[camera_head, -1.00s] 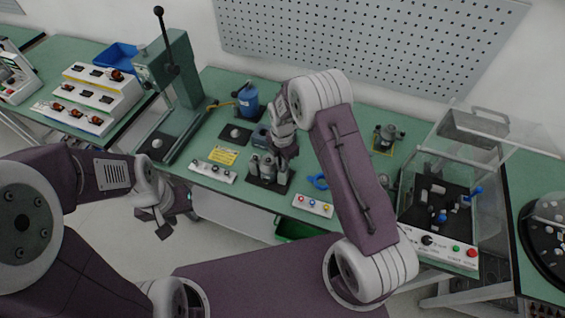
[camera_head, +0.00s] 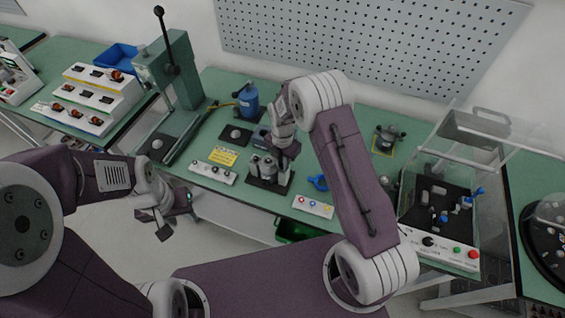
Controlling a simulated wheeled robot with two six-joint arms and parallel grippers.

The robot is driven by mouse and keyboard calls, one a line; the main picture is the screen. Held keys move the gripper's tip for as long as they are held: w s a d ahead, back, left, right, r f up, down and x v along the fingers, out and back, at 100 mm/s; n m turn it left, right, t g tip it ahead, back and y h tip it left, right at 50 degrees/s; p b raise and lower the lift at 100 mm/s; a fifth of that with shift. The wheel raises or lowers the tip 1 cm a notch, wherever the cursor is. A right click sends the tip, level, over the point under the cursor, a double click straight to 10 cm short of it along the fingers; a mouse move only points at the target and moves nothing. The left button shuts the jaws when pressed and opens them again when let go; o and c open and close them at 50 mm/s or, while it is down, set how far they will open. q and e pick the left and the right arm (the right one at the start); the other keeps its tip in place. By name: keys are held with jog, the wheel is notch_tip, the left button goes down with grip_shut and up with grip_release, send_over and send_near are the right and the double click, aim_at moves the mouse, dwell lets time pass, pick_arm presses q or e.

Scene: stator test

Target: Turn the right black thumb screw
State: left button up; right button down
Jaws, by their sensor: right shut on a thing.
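A dark fixture (camera_head: 258,183) with upright grey metal cylinders (camera_head: 262,167) stands near the front edge of the green bench. My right gripper (camera_head: 284,152) points down at the right side of this fixture and is shut on a small part there. That part, where the right black thumb screw would be, is hidden by the fingers and too small to make out. My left gripper (camera_head: 163,222) hangs in front of the bench, away from the fixture. Its fingers are small and dark, and I cannot tell how far apart they are.
A green lever press (camera_head: 172,85) stands left of the fixture. A button strip (camera_head: 313,206) and a blue clamp-like part (camera_head: 318,183) lie to its right. A clear-lidded test box (camera_head: 437,240) stands further right. A blue bottle (camera_head: 247,98) stands behind. A yellow card (camera_head: 223,156) lies to the left.

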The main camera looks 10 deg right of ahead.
jog(key=c, duration=1.4)
grip_release()
jog(key=shift+o, duration=0.3)
jog(key=shift+d, duration=0.1)
